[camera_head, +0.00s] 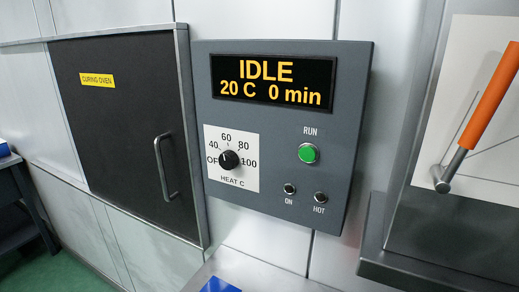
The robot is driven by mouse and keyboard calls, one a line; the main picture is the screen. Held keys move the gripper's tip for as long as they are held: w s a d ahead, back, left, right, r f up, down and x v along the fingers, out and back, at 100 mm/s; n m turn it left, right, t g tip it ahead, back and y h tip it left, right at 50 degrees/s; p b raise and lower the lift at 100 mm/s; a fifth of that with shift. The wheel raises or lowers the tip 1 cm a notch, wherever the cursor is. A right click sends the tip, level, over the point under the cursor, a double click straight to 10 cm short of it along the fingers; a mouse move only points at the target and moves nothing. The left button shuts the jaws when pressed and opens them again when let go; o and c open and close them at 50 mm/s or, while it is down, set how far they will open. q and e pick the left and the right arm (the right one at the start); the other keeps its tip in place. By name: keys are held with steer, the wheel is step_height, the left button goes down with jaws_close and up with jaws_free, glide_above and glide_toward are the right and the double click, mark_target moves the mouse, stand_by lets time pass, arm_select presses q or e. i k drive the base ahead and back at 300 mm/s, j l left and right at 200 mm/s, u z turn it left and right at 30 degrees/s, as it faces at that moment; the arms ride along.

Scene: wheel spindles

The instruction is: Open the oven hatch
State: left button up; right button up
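The oven hatch (110,125) is a dark panel in a metal frame at the left, with a yellow "CURING OVEN" label (97,80) near its upper left. It looks closed, flush in its frame. Its handle (165,167) is an upright grey metal bar on the hatch's right side, and nothing touches it. Neither of my grippers shows in the head view.
A grey control panel (355,110) right of the hatch reads "IDLE 20 C 0 min". It has a heat knob (229,160), a green RUN button (308,153) and two dark lamps. An orange-gripped lever (488,95) is far right. A dark table (12,187) stands far left.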

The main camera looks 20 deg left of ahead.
mark_target(120, 95)
steer(key=u, duration=1.6)
